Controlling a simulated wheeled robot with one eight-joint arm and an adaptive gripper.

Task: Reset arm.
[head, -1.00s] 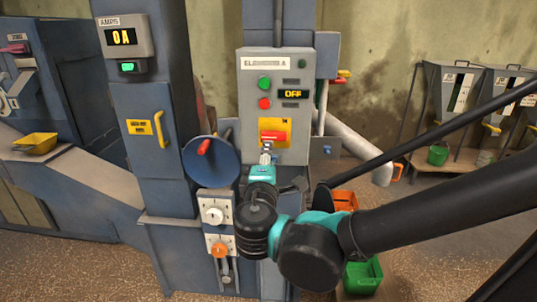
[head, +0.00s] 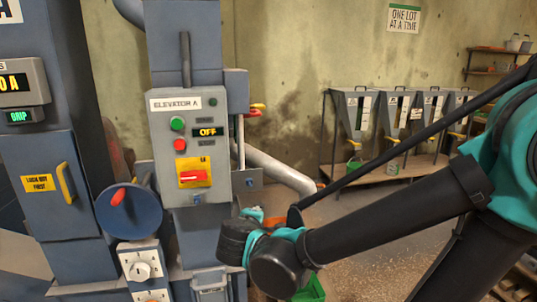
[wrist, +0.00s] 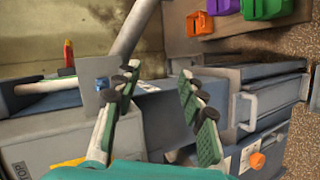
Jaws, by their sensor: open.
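My gripper (wrist: 158,88) is open in the wrist view, its two green-padded fingers apart with nothing between them. In the head view my dark and teal arm runs in from the right, and its wrist end hangs below and right of the Elevator A panel (head: 220,150); the fingers cannot be made out there. The panel's display (head: 208,132) reads OFF. Its red switch handle (head: 193,177) lies level on a yellow plate, clear of my arm. In the wrist view the panel's grey housing (wrist: 65,150) shows at lower left.
A blue disc with a red handle (head: 128,211) and a dial plate (head: 140,268) stand left of my wrist. Orange, purple and green bins (wrist: 200,22) show in the wrist view. Hoppers (head: 353,112) stand along the back wall. A grey pipe (head: 280,170) slopes beside the panel.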

